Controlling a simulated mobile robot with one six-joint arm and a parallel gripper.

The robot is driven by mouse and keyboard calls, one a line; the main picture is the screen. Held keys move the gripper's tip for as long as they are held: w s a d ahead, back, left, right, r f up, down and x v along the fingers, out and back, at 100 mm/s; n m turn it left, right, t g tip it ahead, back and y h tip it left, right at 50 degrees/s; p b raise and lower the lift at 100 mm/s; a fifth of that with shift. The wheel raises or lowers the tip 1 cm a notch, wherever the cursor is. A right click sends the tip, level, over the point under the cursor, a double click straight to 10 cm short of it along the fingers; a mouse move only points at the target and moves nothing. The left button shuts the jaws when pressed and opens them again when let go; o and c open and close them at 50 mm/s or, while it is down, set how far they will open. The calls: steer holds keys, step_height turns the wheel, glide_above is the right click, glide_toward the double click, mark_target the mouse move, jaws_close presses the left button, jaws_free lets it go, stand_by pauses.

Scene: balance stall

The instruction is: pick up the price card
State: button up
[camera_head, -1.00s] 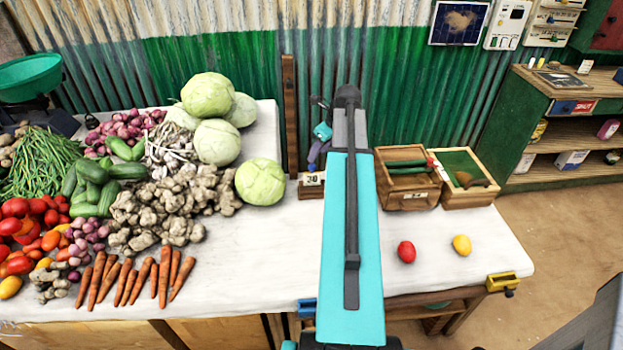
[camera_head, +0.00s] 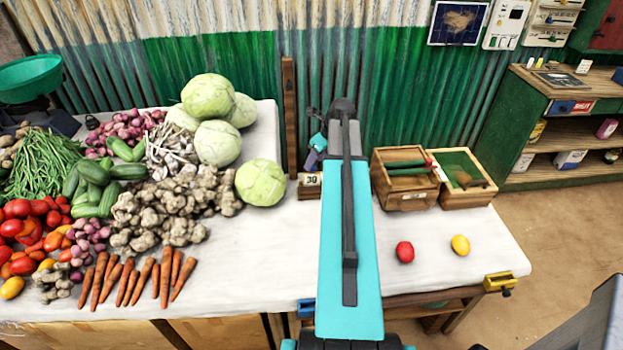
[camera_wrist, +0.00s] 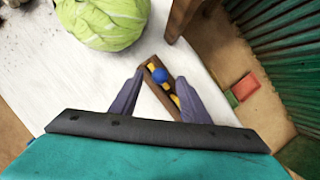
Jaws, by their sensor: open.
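The price card (camera_head: 312,180) is a small white card with a dark "30", on the front of a small brown wooden block (camera_head: 304,191) near the table's back edge. In the wrist view the wooden block (camera_wrist: 153,66) is seen from above, with a blue round piece and yellow pieces on it; I cannot make out the card's face there. My gripper (camera_wrist: 161,76) is open, its two purple fingers on either side of the block in the picture, with nothing held. Whether they touch it I cannot tell. In the head view my arm hides part of the gripper.
A green cabbage (camera_head: 261,182) lies close left of the block. A dark wooden post (camera_head: 290,120) stands behind it. Two wooden crates (camera_head: 404,201) are to the right. A red tomato (camera_head: 405,252) and a yellow one (camera_head: 460,245) lie in front of them. The table's front middle is clear.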

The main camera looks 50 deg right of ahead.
mark_target(313, 178)
steer(key=shift+x, duration=1.2)
steer(key=shift+c, duration=0.4)
jaws_close()
